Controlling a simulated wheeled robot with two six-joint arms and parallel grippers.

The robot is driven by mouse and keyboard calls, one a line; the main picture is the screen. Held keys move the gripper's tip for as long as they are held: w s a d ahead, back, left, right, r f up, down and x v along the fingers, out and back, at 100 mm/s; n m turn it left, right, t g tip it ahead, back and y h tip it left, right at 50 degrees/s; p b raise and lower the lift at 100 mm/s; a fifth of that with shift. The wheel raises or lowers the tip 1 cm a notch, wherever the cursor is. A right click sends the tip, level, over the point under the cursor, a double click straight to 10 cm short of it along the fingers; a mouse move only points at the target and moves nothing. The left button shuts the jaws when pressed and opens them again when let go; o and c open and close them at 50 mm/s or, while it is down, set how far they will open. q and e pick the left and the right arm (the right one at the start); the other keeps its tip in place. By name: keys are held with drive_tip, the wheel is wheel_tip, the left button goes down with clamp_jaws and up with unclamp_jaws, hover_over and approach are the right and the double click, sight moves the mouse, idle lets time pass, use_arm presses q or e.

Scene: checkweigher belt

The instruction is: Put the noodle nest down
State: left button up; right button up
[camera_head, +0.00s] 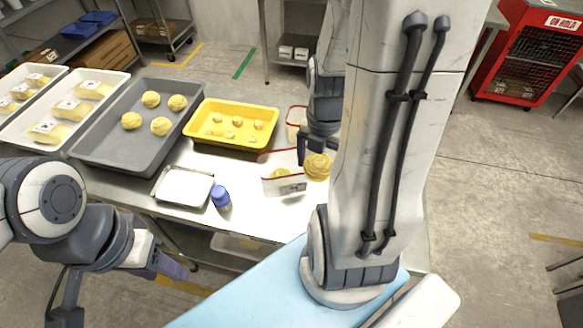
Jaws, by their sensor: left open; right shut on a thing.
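My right gripper (308,157) is shut on a yellow noodle nest (319,167) and holds it at the right end of the white table, just right of a small white labelled holder (284,187). Part of another yellow piece (281,173) shows behind the holder's front. My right arm hides part of this area, and I cannot tell whether the held nest touches the surface. Several more nests, one of them here (160,126), lie in a dark grey tray (103,155). My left gripper (120,290) is open and empty at the lower left, away from the table's items.
A yellow tray (268,145) with several small pieces stands behind the holder. A white-filled shallow tray (184,188) and a blue-capped jar (221,197) stand near the front edge. White trays (74,143) with packed goods are at the left. A red cage cabinet (513,60) stands far right.

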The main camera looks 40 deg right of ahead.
drive_tip(key=w+d+f+p, duration=0.3)
drive_tip(key=w+d+f, duration=0.1)
drive_tip(key=w+f, duration=0.6)
drive_tip(key=shift+d+f, duration=0.35)
drive_tip(key=shift+f, duration=0.05)
drive_tip(key=shift+f, duration=0.1)
drive_tip(key=shift+f+b, duration=0.4)
drive_tip(key=shift+f, duration=0.15)
drive_tip(key=o, duration=1.1)
